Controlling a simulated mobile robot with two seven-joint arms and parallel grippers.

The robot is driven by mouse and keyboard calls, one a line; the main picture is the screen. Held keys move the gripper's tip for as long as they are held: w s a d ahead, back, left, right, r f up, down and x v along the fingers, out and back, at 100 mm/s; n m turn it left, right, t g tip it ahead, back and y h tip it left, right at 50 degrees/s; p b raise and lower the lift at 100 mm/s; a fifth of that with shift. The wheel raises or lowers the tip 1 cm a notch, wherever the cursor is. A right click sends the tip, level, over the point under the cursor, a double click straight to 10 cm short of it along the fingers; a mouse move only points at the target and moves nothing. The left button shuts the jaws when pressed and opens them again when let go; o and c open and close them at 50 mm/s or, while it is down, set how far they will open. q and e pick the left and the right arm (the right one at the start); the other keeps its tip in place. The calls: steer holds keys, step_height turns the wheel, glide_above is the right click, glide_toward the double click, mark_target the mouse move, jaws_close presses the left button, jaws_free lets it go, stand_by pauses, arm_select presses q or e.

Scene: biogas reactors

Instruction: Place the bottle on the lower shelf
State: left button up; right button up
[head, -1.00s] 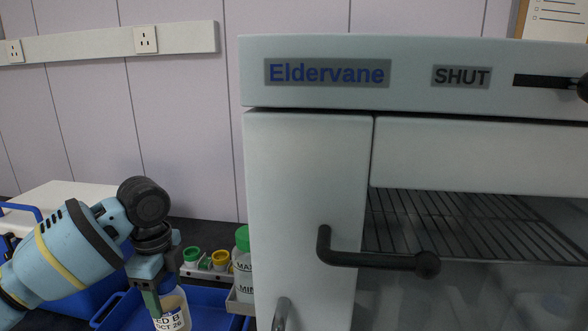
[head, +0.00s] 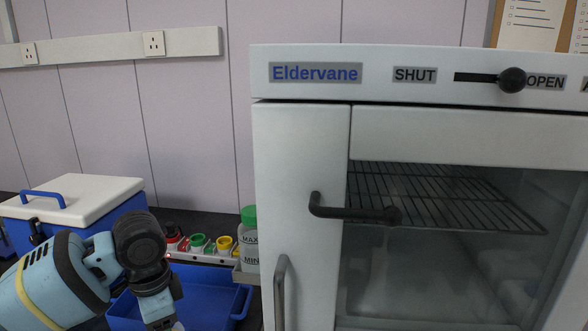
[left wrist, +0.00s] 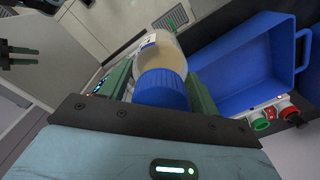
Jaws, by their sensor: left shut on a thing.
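My left gripper (left wrist: 160,72) is shut on the bottle (left wrist: 163,48), which has a blue cap (left wrist: 162,90) and pale tan contents. The green fingers sit on either side of the bottle near its cap. In the head view my left gripper (head: 165,318) is at the bottom edge, and the bottle is almost wholly out of frame. A wire shelf (head: 430,195) shows inside the Eldervane cabinet (head: 300,150), behind what looks like a glass front. A lower shelf cannot be made out. My right gripper is not in the head view.
A black handle (head: 355,213) and a grey handle (head: 281,290) stick out from the cabinet front.

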arm_select(q)
steer(key=s+d+f+n, duration=0.2)
steer(key=s+f+n, duration=0.2)
steer(key=s+n, duration=0.5)
steer(key=shift+s+n, duration=0.15)
steer(key=shift+n, duration=0.85)
steer(key=shift+d, duration=0.15)
